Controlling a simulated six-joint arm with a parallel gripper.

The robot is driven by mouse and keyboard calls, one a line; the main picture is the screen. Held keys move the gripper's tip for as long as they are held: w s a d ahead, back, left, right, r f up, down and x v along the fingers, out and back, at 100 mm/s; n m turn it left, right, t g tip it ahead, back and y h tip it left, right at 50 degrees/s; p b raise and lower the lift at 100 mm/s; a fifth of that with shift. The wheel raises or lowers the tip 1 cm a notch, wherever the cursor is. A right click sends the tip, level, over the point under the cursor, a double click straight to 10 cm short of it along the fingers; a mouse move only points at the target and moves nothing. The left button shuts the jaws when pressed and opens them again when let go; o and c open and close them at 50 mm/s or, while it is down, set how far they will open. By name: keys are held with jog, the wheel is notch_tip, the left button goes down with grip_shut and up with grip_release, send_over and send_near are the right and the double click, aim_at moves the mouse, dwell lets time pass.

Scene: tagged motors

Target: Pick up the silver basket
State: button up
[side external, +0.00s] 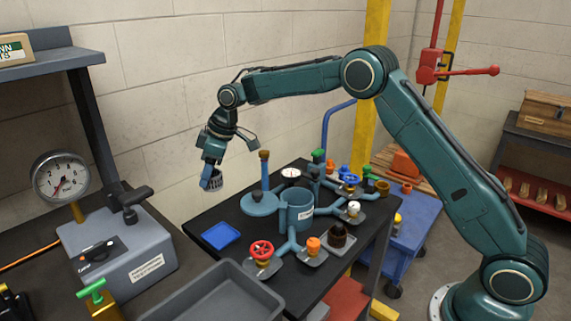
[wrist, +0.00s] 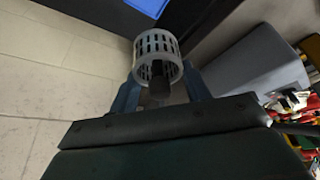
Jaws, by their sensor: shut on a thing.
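The silver basket (wrist: 157,46) is a small slotted cylinder in light grey metal. In the wrist view it sits between the two fingers of my gripper (wrist: 160,82), which are shut on it. In the side external view the basket (side external: 214,183) shows at the tips of my gripper (side external: 211,177). It is held in the air, left of the dark table and above its top. The fingers cover part of its sides in both views.
A grey box with a pressure gauge (side external: 60,177) stands at left. The pale wall is behind.

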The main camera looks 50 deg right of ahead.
jog(key=shift+r, duration=1.4)
jog(key=s+d+f, duration=0.3)
jog(key=s+d, duration=0.2)
jog(key=d, duration=0.5)
jog(key=s+d+f, duration=0.3)
jog(key=s+d, duration=0.3)
jog(key=d, duration=0.4)
jog(key=shift+s+f, duration=0.15)
jog(key=shift+s, duration=0.05)
jog(key=shift+f, duration=0.15)
jog(key=shift+f, duration=1.75)
jog(key=shift+f, duration=1.85)
